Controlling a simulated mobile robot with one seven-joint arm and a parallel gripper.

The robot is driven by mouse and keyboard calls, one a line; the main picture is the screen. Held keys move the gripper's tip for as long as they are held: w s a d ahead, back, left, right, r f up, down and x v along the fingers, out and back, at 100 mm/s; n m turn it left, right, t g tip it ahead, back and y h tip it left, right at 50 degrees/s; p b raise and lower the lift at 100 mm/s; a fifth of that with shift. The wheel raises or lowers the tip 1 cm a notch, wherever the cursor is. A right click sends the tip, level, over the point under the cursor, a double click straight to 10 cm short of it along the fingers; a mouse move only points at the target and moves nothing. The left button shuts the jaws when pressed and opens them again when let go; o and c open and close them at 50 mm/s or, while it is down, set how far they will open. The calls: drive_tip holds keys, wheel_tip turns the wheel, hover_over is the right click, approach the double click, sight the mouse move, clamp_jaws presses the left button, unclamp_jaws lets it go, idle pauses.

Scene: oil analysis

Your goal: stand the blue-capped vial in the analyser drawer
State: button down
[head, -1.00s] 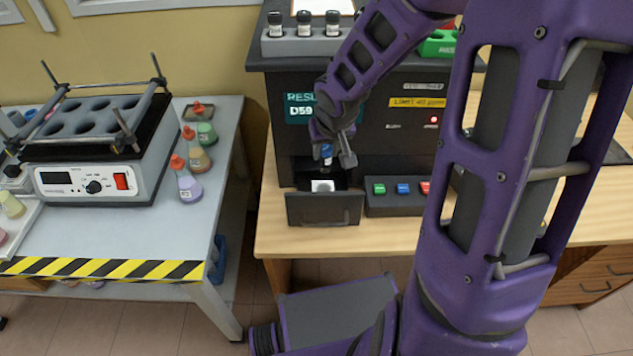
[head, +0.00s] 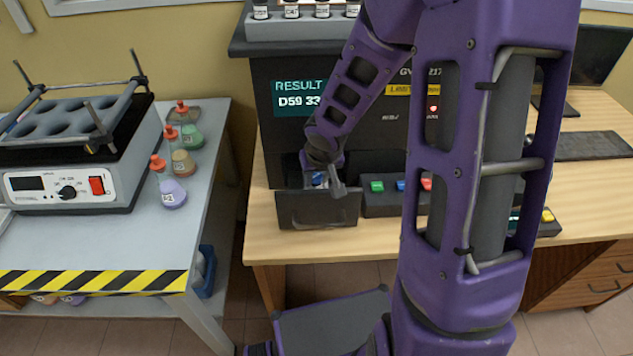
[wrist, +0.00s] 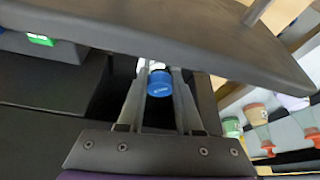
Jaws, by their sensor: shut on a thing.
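The blue-capped vial (wrist: 159,84) is between my gripper's fingertips in the wrist view, with its blue cap facing the camera. My gripper (head: 322,180) is shut on the vial and points down into the drawer. The drawer's front panel hides the lower part of the vial, so I cannot tell whether it touches the drawer floor. The black analyser (head: 400,130) stands behind the drawer with a lit result screen.
A button panel (head: 395,204) with green, blue and red buttons sits right of the drawer. A rack of vials (head: 300,30) stands on the analyser. The left bench (head: 200,230) holds a shaker (head: 75,185) and several flasks (head: 172,192). A gap separates the benches.

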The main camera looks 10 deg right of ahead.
drive_tip(key=shift+r, duration=0.1)
drive_tip(key=shift+f, duration=0.2)
drive_tip(key=c, duration=0.6)
unclamp_jaws()
drive_tip(key=p+v, duration=0.8)
drive_tip(key=v, duration=0.4)
drive_tip(key=shift+r, duration=0.25)
drive_tip(key=shift+w, duration=0.1)
